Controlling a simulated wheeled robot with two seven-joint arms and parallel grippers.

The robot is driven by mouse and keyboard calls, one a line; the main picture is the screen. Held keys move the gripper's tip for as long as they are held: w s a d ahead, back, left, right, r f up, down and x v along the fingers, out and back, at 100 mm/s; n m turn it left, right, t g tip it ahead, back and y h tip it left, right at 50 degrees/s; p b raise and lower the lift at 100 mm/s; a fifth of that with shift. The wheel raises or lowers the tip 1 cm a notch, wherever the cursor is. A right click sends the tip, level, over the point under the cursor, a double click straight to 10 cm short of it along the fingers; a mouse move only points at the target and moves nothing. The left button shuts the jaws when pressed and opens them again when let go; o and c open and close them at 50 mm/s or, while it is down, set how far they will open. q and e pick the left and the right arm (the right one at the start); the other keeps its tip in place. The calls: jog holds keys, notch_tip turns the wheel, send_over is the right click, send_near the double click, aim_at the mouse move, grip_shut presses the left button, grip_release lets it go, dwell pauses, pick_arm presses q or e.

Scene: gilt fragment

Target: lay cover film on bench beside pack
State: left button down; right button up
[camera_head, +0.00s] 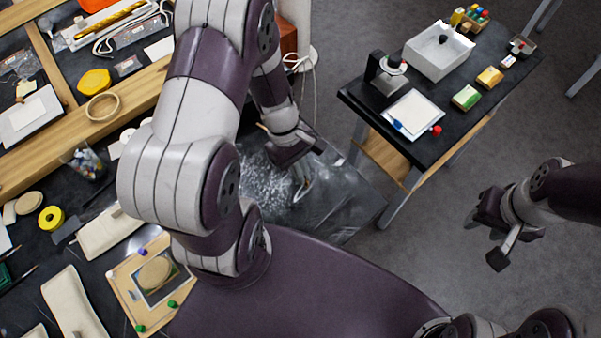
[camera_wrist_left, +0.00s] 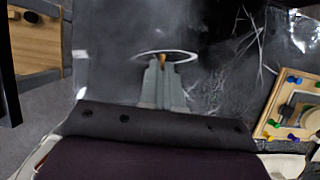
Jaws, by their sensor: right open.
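The cover film (camera_head: 335,205) is a large, clear, crinkled sheet spread out in mid-picture in the head view, and it fills much of the left wrist view (camera_wrist_left: 110,60). My left gripper (camera_head: 300,178) is over it. Its fingers (camera_wrist_left: 163,68) look close together on the film, at a pale oval loop with a small orange tip. The pack seems to be the wooden board with coloured pins (camera_head: 122,282) on the bench at lower left; it also shows in the left wrist view (camera_wrist_left: 266,128). My right gripper (camera_head: 497,235) is open and empty above the floor.
The dark bench (camera_head: 95,240) at left holds cream pads (camera_head: 75,300), a yellow ring (camera_head: 51,218) and a cup of small items (camera_head: 84,160). A side table (camera_head: 440,135) at upper right carries a white basin (camera_head: 440,52) and several small blocks. Grey floor lies between.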

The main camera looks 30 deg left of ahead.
pick_arm(q)
jog(key=shift+a, duration=0.1)
jog(key=shift+s+a+f, duration=0.15)
jog(key=shift+f, duration=0.1)
jog(key=shift+f+b, duration=0.3)
jog(key=shift+b, duration=0.15)
jog(key=c, duration=1.3)
grip_release()
jog(key=shift+c, duration=0.2)
